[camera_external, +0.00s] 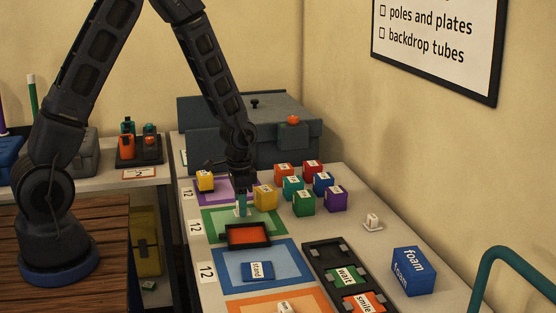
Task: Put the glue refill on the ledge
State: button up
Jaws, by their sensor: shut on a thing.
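My gripper (241,194) points down over the green-bordered mat (213,228) on the long table. It is shut on a small upright teal and white piece (241,208), which looks like the glue refill, though its label is too small to read. The piece is just behind an orange tray with a dark rim (249,247). I cannot tell whether its lower end touches the mat. No surface is clearly marked as the ledge.
Several coloured cubes (303,202) stand right of my gripper, a yellow one (265,197) closest. A grey case (235,150) stands behind. In front lie a blue mat (232,275) with a "stand" block and a black tray (322,254). A blue foam box (413,271) stands right.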

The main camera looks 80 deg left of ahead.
jog(key=shift+f, duration=1.1)
jog(key=shift+f, duration=0.2)
jog(key=o, duration=0.8)
jog(key=shift+c, duration=0.2)
